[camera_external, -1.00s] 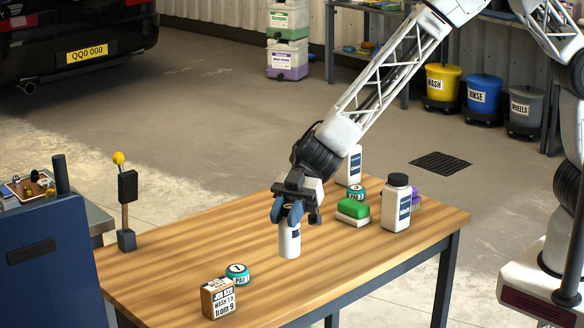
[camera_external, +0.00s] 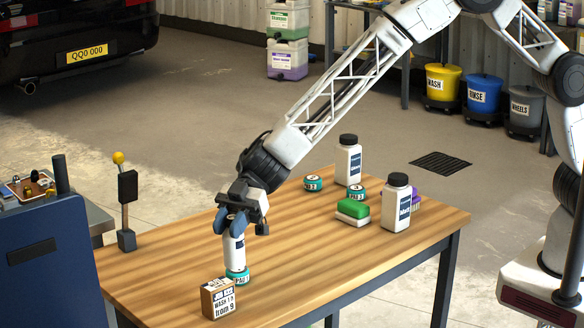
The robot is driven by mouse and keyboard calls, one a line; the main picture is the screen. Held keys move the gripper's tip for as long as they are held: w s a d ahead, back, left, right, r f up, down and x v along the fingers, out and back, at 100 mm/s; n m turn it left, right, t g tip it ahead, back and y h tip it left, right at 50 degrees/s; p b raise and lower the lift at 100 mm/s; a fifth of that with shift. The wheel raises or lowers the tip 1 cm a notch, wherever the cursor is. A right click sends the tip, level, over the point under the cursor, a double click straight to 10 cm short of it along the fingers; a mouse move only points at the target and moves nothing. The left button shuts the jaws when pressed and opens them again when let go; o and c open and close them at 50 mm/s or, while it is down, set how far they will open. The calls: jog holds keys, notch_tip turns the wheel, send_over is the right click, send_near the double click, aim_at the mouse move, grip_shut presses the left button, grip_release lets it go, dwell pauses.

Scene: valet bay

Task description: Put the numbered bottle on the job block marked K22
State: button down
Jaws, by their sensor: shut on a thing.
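My gripper (camera_external: 236,220) points down at the front left of the wooden table, shut on a small white bottle (camera_external: 233,255) with a dark label. The bottle is upright. No number is readable on the held bottle.
Two larger dark-capped white bottles (camera_external: 348,163) (camera_external: 396,206) stand to the right, with a green-and-white sponge (camera_external: 353,211), a purple item (camera_external: 415,199) and teal pads (camera_external: 313,183) (camera_external: 356,193). A yellow-knobbed lever (camera_external: 126,202) stands at the left. The table's middle is clear.

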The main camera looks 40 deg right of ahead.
jog(key=a, duration=0.1)
jog(key=w+a, duration=0.2)
jog(key=shift+a+f, duration=0.2)
jog(key=shift+a, duration=0.15)
jog(key=shift+f, duration=1.75)
jog(key=shift+f, duration=0.15)
jog(key=c, duration=0.9)
grip_release()
jog(key=shift+o, duration=0.2)
jog(key=v, duration=1.2)
